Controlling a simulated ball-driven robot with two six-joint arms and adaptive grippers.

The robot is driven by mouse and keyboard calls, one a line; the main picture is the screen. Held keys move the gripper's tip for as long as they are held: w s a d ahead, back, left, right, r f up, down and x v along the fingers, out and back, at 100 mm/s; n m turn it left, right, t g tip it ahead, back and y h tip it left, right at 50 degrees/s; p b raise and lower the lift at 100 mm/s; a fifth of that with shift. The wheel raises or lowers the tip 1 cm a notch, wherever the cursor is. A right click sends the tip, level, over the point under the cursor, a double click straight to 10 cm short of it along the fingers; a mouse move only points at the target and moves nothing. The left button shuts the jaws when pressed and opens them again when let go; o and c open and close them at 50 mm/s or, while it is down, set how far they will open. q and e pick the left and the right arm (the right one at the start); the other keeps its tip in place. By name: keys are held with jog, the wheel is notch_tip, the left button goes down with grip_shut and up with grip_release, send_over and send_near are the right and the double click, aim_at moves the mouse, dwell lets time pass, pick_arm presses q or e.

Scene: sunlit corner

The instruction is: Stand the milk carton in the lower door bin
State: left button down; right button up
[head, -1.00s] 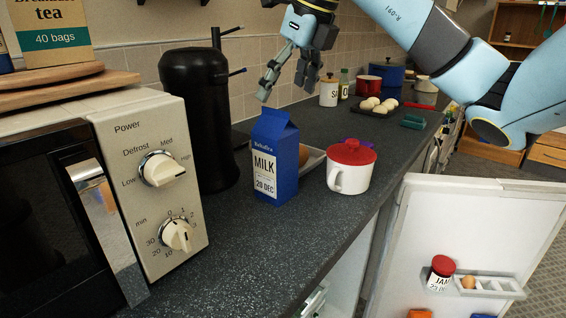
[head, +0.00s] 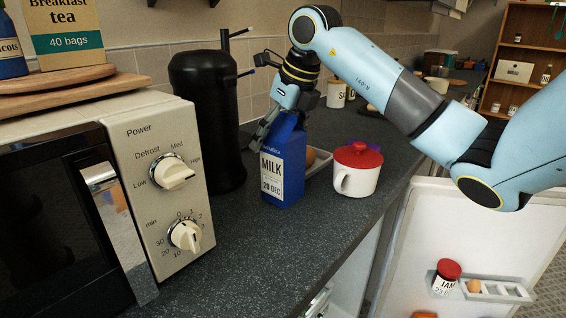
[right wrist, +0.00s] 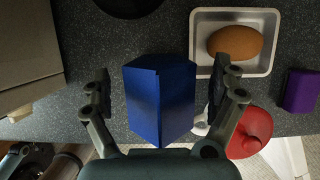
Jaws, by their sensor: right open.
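The blue milk carton (head: 284,166) stands upright on the dark counter, between the black urn and the white pot with a red lid. My right gripper (head: 277,130) has come down over the carton's top from behind. In the right wrist view the carton (right wrist: 160,100) lies between the two spread fingers of my right gripper (right wrist: 158,95), with a gap showing on the left side. The open fridge door (head: 440,225) is at the lower right, with an egg rack and a jam jar on it. The lower door bin is mostly out of frame.
The lidded pot (head: 357,170) stands close to the carton's right. The black urn (head: 208,115) and the microwave (head: 165,185) are at left. The counter in front is clear.

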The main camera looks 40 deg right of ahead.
jog(key=c, duration=1.8)
jog(key=shift+r, duration=0.1)
